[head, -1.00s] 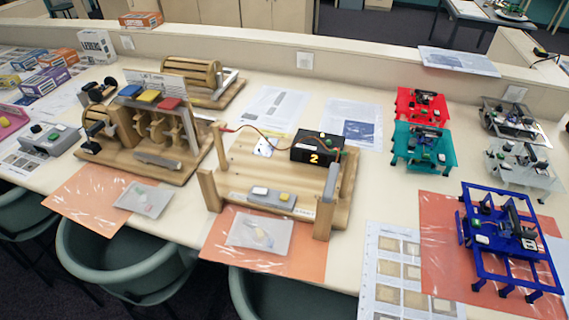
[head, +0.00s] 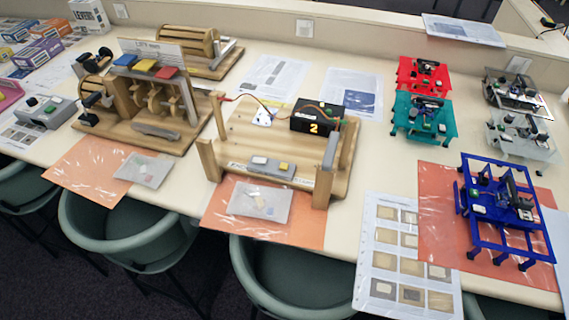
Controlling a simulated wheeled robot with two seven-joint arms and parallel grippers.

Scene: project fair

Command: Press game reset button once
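A wooden game stand (head: 227,152) sits at the middle of the long table. On it is a black box (head: 316,117) with a lit yellow digit 2 on its front. A grey button strip (head: 264,169) at the stand's front holds a white button (head: 260,160) and a yellow button (head: 284,166). Wires run over the board to the black box. I cannot read which button is the reset. Neither of my grippers is in view.
A wooden mechanism with blue, yellow and red pads (head: 168,72) stands to the left. Red, teal and blue framed devices (head: 506,207) stand to the right. Green chairs (head: 130,228) line the front edge. An orange sheet with a clear bag (head: 259,203) lies before the stand.

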